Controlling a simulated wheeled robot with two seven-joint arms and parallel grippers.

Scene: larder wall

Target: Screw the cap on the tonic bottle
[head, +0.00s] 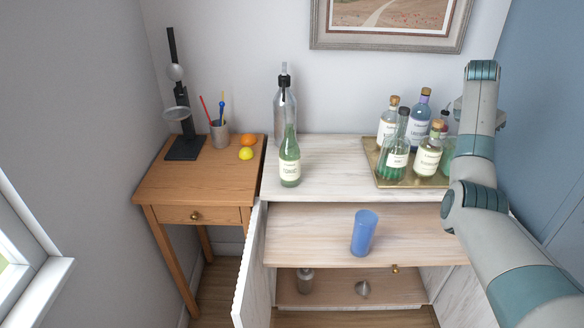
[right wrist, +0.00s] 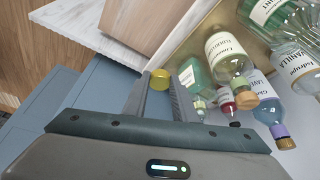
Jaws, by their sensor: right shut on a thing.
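The green bottle with a cream label (head: 290,164), which I take for the tonic bottle, stands upright at the left front of the white cabinet top. Its neck overlaps the metal siphon behind it, and I see no cap on it. My right gripper (right wrist: 160,92) is shut on a small yellow-gold cap (right wrist: 159,79), held between the fingertips in the right wrist view. In the head view this gripper is mostly hidden behind my right arm, near the bottle tray at the right. My left gripper is not in view.
A metal siphon (head: 284,108) stands behind the green bottle. A gold tray (head: 385,181) with several bottles is at the right. A blue cup (head: 364,232) stands on the lower pull-out board. The cabinet top between green bottle and tray is clear.

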